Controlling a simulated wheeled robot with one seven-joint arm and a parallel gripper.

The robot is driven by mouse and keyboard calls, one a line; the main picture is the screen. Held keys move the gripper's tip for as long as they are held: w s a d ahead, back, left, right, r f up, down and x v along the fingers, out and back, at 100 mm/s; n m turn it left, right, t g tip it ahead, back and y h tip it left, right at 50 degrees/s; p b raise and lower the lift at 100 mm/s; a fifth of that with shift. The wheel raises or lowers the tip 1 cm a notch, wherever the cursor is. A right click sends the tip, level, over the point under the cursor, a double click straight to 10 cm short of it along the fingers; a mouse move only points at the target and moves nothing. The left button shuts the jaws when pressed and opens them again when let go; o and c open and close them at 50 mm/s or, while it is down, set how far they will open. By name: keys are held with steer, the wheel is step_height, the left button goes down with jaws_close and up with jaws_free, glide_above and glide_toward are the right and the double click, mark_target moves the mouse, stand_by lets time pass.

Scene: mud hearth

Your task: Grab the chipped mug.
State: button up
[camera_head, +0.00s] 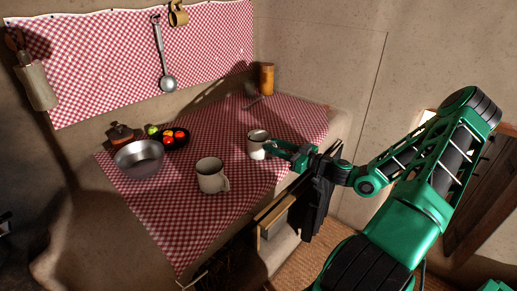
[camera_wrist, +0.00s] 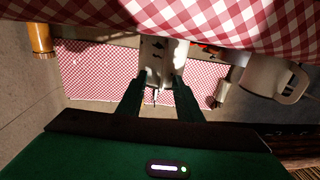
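A pale mug (camera_head: 256,143) stands upright on the checked cloth in the head view, right of centre. It also shows in the wrist view (camera_wrist: 163,48), with dark marks on its side. My gripper (camera_head: 273,149) is at its right side. In the wrist view, my gripper's two green fingers (camera_wrist: 160,77) are apart, with part of the mug between and beyond their tips. Whether they touch it is unclear. A second pale mug (camera_head: 211,177) with its handle to the right stands nearer the front; it also shows in the wrist view (camera_wrist: 268,78). I cannot tell which mug is chipped.
A metal bowl (camera_head: 139,160), a dark plate of fruit (camera_head: 174,139) and a small brown pot (camera_head: 120,135) stand at the left. An orange-brown cylinder (camera_head: 266,79) stands at the back. A ladle (camera_head: 168,83) hangs on the wall.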

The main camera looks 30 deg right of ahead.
jaws_close()
steer(key=shift+r, duration=0.1)
